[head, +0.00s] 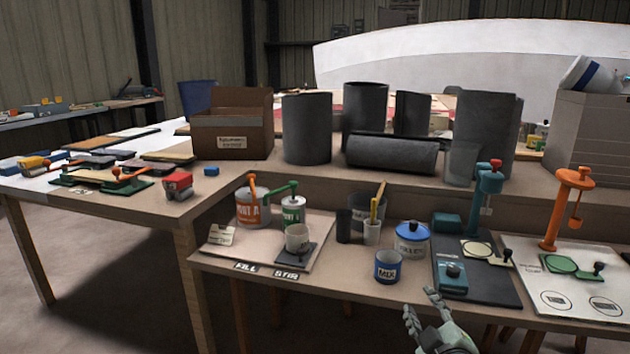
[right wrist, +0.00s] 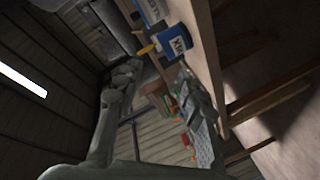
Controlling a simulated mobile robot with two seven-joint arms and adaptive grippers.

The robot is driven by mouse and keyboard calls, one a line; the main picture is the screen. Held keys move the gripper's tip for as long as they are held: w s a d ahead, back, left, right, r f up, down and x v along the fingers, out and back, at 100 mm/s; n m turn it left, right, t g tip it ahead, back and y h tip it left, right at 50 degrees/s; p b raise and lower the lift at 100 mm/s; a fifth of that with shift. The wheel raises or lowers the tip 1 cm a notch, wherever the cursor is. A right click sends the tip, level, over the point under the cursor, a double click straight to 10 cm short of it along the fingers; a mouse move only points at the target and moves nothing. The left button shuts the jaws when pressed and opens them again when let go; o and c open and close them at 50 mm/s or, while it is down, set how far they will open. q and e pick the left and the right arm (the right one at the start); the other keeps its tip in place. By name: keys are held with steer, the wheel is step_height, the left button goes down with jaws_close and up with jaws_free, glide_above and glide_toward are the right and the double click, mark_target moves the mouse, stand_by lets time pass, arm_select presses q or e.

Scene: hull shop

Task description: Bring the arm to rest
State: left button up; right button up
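My right gripper (head: 421,304) is at the bottom of the head view, in front of the bench's front edge. Its two fingers point up and are spread apart with nothing between them. Part of its fingers also shows in the right wrist view (right wrist: 199,118). The blue mug marked MIX (head: 388,267) stands on the bench just behind and left of the fingertips, apart from them. The mug also shows in the right wrist view (right wrist: 177,43). My left gripper is not in view.
An orange stand (head: 571,192) is at right. Dark cylinders and a cardboard box (head: 231,138) stand behind.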

steer(key=s+d+f+m+g+h, duration=0.1)
steer(key=s+d+f+m+g, duration=0.2)
steer(key=s+f, duration=0.4)
steer(key=s+d+f+m+g+h, duration=0.15)
steer(key=s+f+g, duration=0.3)
steer(key=f, duration=0.55)
steer(key=s+f+m+g, duration=0.1)
steer(key=s+f+g, duration=0.1)
steer(key=s, duration=0.4)
steer(key=s+f+m+g, duration=0.1)
steer(key=s+f+g, duration=0.1)
steer(key=s+f, duration=0.2)
steer(key=s+d+f+m+g+y, duration=0.1)
steer(key=s+f, duration=0.3)
steer(key=s, duration=0.5)
steer(key=shift+m+g, duration=0.35)
steer(key=shift+g, duration=0.1)
steer(key=shift+w, duration=0.1)
